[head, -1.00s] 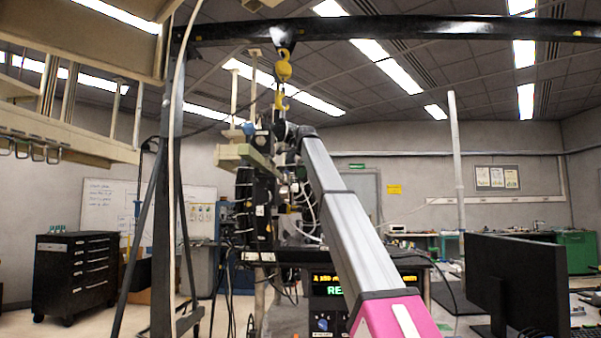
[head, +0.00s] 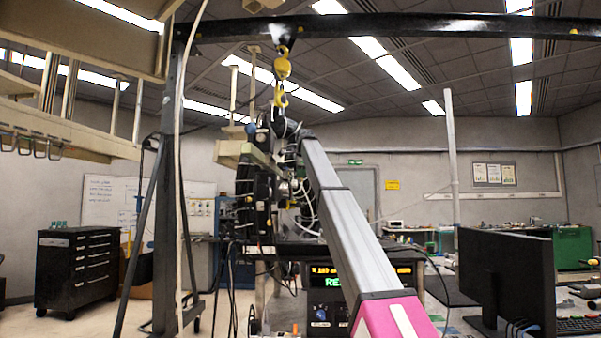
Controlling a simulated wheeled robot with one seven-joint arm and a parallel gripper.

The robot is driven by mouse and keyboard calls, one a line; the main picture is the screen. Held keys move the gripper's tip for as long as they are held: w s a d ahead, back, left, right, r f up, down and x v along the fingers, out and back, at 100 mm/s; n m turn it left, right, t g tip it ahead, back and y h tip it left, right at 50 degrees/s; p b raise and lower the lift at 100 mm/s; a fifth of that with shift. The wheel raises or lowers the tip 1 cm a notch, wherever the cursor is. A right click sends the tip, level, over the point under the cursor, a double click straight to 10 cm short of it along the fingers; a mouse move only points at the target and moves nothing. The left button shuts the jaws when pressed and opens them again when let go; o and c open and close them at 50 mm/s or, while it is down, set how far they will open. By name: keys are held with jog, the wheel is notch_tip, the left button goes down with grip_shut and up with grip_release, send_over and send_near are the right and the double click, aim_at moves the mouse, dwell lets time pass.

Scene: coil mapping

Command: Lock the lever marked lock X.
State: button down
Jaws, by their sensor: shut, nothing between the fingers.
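I cannot make out a lever marked lock X in the head view. A dark upright apparatus (head: 244,192) with cables and fittings stands at the centre, partly behind my arm. My grey arm (head: 345,220) with its pink section rises from the lower right to the top of this apparatus. The arm's far end merges with dark parts there, and I cannot pick out my gripper or its fingers. Whether anything touches the apparatus is hidden.
A yellow hoist hook (head: 282,68) hangs from a black beam (head: 400,27) above the apparatus. A gantry post (head: 165,220) stands left of it. A display box (head: 360,285) sits below the arm. A monitor (head: 507,280) is at right, a black drawer cabinet (head: 77,270) at left.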

jog(key=shift+x, duration=1)
jog(key=shift+w+d+f, duration=0.15)
jog(key=shift+w+d, duration=0.1)
jog(key=shift+d+r, duration=0.1)
jog(key=shift+r, duration=0.35)
jog(key=w+d+r, duration=0.2)
jog(key=w+r, duration=0.2)
jog(key=r, duration=0.7)
jog(key=shift+r, duration=0.4)
